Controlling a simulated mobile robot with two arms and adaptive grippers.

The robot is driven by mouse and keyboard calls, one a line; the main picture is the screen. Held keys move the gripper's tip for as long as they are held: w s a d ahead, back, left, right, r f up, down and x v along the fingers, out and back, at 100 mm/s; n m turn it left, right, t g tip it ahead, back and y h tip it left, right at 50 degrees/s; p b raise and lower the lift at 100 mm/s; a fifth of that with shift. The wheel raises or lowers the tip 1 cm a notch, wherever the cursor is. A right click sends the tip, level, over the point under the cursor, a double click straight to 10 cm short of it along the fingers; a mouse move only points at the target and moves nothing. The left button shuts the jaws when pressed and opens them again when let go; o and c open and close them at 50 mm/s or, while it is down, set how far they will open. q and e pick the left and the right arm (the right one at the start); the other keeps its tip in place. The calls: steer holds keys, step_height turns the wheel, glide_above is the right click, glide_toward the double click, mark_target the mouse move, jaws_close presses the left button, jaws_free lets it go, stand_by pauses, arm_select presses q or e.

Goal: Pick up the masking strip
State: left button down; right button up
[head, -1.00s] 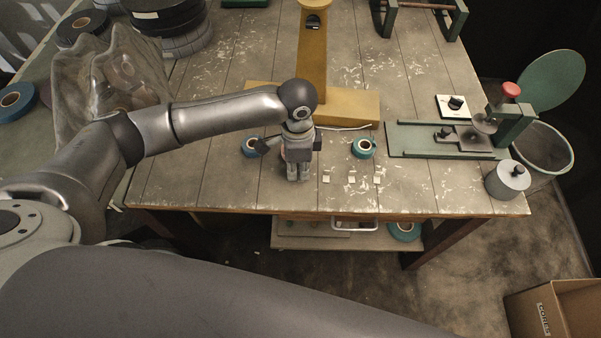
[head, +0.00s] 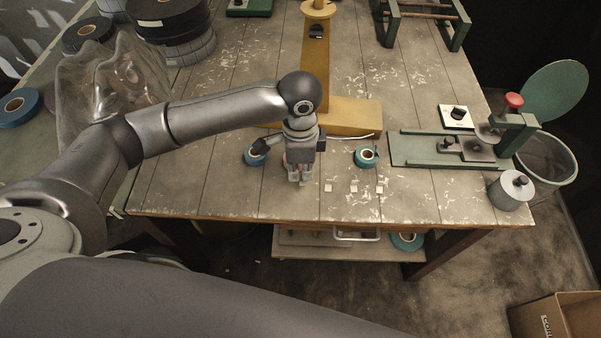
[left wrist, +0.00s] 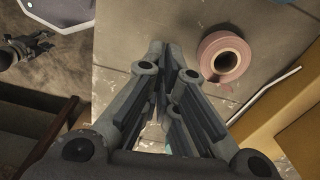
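My left gripper (head: 298,182) points down at the front of the wooden table. In the left wrist view its fingers (left wrist: 164,50) run close together at the tips and look shut. I cannot tell whether anything thin is between them. Small pale strips (head: 353,188) lie in a row on the table, just right of the gripper; I cannot tell which is the masking strip. A pinkish tape roll (left wrist: 225,54) lies beside the fingers in the left wrist view; the gripper mostly hides that spot in the head view. My right gripper is not in view.
Teal tape rolls stand left (head: 254,155) and right (head: 366,157) of the gripper. Behind is a yellow stand (head: 350,117) with a white rod (left wrist: 265,95) before it. A green-based device (head: 430,150) and grey canister (head: 511,191) occupy the right. The front edge (head: 450,222) is close.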

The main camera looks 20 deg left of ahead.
arm_select(q)
steer(key=s+d+r, duration=0.3)
steer(key=s+r, duration=0.5)
steer(key=s, duration=0.4)
steer(key=shift+s+r, duration=0.3)
steer(key=shift+s, duration=0.05)
steer(key=shift+r+p, duration=0.1)
steer(key=shift+p, duration=0.2)
step_height(320, 180, up, 3)
steer(key=p, duration=0.5)
steer(key=shift+a+r, duration=0.1)
steer(key=shift+r, duration=0.05)
stand_by(0.5)
